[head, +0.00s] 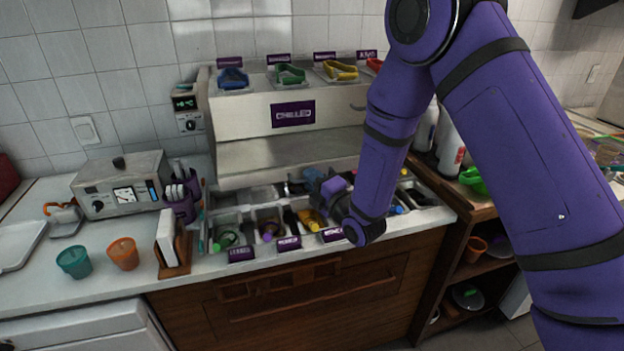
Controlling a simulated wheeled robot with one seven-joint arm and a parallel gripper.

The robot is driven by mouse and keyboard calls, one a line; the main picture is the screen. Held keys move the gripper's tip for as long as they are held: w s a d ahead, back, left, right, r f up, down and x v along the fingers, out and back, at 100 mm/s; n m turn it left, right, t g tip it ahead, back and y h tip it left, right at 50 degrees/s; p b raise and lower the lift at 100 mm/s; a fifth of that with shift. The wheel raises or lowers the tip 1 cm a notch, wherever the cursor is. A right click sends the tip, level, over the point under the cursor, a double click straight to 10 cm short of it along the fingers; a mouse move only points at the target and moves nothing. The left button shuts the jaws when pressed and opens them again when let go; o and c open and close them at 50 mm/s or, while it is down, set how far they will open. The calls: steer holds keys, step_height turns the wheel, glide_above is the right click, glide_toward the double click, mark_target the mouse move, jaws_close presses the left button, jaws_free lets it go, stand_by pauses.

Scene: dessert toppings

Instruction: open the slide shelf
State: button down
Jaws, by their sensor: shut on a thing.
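The chilled unit (243,106) stands against the wall at the back of the counter, with a purple "CHILLED" sign on its front. Below the sign, a plain metal panel that looks like the slide shelf (262,156) slopes over the back of the topping bins. My gripper (322,184) is low at the panel's front edge, above the bins. It is shut on what appears to be that edge; the wrist and small size hide the exact contact. The panel's right end is behind my purple arm.
Topping bins with colored utensils and purple labels (288,243) lie in front. Bins with colored handles top the unit. At left are a teal cup (74,262), an orange cup (123,253), a napkin holder (174,250) and a metal appliance (120,185). Bottles (449,143) stand at right.

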steer(key=c, duration=1.5)
jaws_free()
steer(key=v, duration=1)
steer(key=shift+s+d, duration=0.25)
steer(key=shift+s, duration=0.05)
